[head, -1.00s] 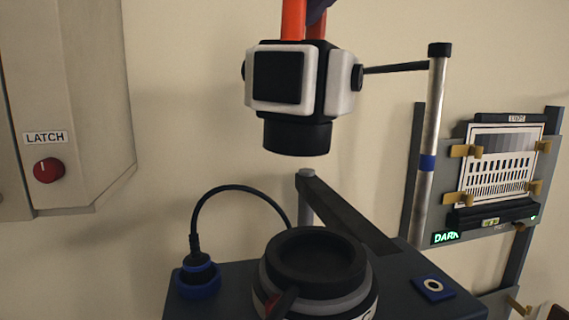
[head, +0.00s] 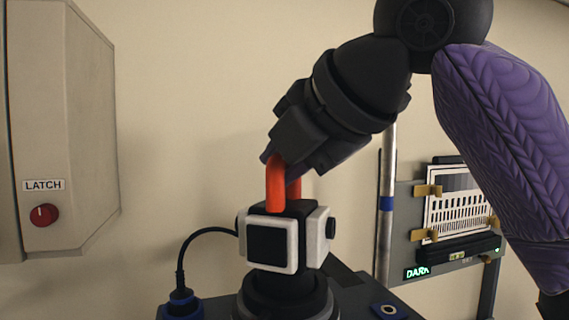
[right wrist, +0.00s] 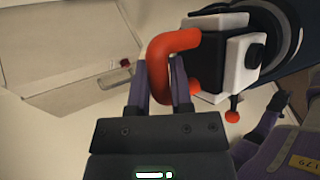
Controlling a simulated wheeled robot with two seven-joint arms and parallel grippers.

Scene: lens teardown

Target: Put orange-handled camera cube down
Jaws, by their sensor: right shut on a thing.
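The camera cube (head: 273,245) is black with white side plates and an orange handle (head: 276,186) on top. It sits upright, low over the round black ring mount (head: 262,301), and looks in contact with it. The exact seating is hidden. My right gripper (head: 284,172) comes from above and is shut on the orange handle. In the right wrist view the fingers (right wrist: 163,82) close around the handle (right wrist: 163,60), with the cube (right wrist: 222,52) beyond.
A cabinet with a red LATCH knob (head: 44,215) stands at the left. A black cable runs to a blue-based plug (head: 181,303) beside the mount. A metal post (head: 385,200) and a test chart panel (head: 459,212) stand at the right. A blue square pad (head: 389,311) lies on the bench.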

